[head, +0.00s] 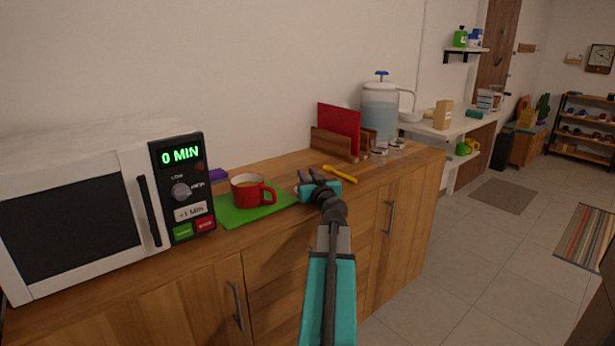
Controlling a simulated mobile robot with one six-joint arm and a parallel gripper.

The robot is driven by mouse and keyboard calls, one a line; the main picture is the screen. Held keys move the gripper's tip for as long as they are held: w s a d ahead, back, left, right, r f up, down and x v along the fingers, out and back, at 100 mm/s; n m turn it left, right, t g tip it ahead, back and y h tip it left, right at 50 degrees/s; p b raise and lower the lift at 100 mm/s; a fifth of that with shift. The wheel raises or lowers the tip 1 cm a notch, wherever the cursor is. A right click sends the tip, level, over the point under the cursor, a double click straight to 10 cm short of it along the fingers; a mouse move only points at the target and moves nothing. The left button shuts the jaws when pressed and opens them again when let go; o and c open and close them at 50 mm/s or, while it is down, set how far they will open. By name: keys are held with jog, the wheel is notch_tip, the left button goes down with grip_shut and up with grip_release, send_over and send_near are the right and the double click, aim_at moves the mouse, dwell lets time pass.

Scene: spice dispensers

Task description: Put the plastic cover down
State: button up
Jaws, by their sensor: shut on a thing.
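My gripper (312,184) is over the wooden counter, between the red mug and the yellow utensil. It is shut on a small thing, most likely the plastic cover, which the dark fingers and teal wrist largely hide. Its shape and its gap to the counter cannot be made out. Two small clear containers, one a jar (379,157) and the other beside it (397,146), stand at the counter's right back, apart from my gripper.
A red mug (248,193) stands on a green mat (228,213), left of my gripper. A microwave (80,205) fills the left. A yellow utensil (340,173), a wooden holder (330,143) and a water dispenser (380,110) are behind. Some bare counter (390,172) shows at right.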

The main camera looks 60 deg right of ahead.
jog(key=shift+f, duration=0.1)
jog(key=o, duration=1.1)
jog(key=shift+c, duration=0.2)
jog(key=shift+r, duration=0.2)
jog(key=shift+v, duration=3.15)
jog(key=shift+s+a+f+b, duration=0.2)
jog(key=shift+b, duration=0.35)
jog(key=shift+b+v, duration=1.2)
jog(key=shift+b, duration=0.65)
jog(key=shift+s+a+b, duration=0.1)
jog(key=shift+s+b, duration=0.05)
jog(key=shift+b, duration=1.05)
